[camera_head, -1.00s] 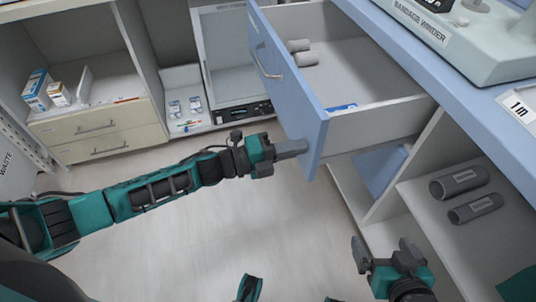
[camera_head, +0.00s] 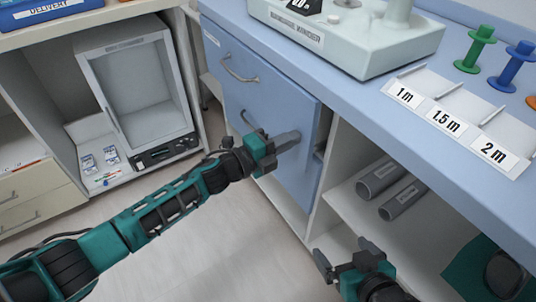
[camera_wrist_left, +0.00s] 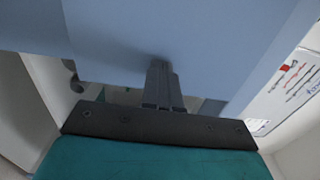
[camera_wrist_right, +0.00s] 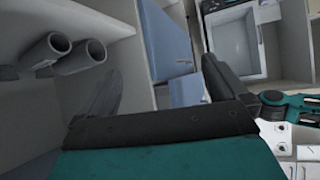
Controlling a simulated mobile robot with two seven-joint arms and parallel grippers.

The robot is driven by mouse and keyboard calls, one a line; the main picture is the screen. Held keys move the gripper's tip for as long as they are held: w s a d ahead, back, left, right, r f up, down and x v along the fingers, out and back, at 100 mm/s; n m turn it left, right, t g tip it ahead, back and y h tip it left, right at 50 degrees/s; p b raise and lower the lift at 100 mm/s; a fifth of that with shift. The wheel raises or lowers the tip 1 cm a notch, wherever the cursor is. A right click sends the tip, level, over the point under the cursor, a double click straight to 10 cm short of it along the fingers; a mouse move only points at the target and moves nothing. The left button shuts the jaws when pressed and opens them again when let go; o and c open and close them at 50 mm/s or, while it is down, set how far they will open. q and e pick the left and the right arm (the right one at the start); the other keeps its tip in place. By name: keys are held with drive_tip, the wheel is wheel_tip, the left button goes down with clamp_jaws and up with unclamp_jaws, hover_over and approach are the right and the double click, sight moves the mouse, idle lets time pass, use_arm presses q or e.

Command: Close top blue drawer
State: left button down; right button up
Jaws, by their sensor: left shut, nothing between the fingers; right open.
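The top blue drawer (camera_head: 272,88) is under the blue counter, with a curved metal handle (camera_head: 240,74) on its front. Its front sits close under the counter edge and no interior shows; I cannot tell if a small gap is left. A second handle (camera_head: 248,120) shows lower on the blue fronts. My left gripper (camera_head: 288,141) is shut and empty, its fingertips at the blue front near its right side. In the left wrist view the fingers (camera_wrist_left: 162,85) point at a blue panel (camera_wrist_left: 110,40) and appear to touch it. My right gripper (camera_head: 345,262) is open and empty, low in front of the open shelf.
Two grey rolls (camera_head: 380,178) lie on the open shelf right of the drawers. A bandage winder (camera_head: 345,35) and a length board (camera_head: 450,122) stand on the counter. An open-fronted cabinet (camera_head: 130,85) is at left. Floor (camera_head: 215,255) is clear.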

sight(306, 131)
use_arm(q)
drive_tip(key=b+x, duration=0.1)
drive_tip(key=x, duration=0.3)
drive_tip(key=shift+f, duration=0.1)
drive_tip(key=shift+w+d+b, duration=0.3)
drive_tip(key=shift+d+b, duration=0.1)
drive_tip(key=shift+r, duration=0.25)
use_arm(e)
drive_tip(key=shift+w+a+f, duration=0.15)
drive_tip(key=shift+a+f, duration=0.2)
drive_tip(key=shift+a, duration=0.25)
use_arm(q)
drive_tip(key=shift+d+r, duration=0.1)
drive_tip(key=shift+r, duration=0.1)
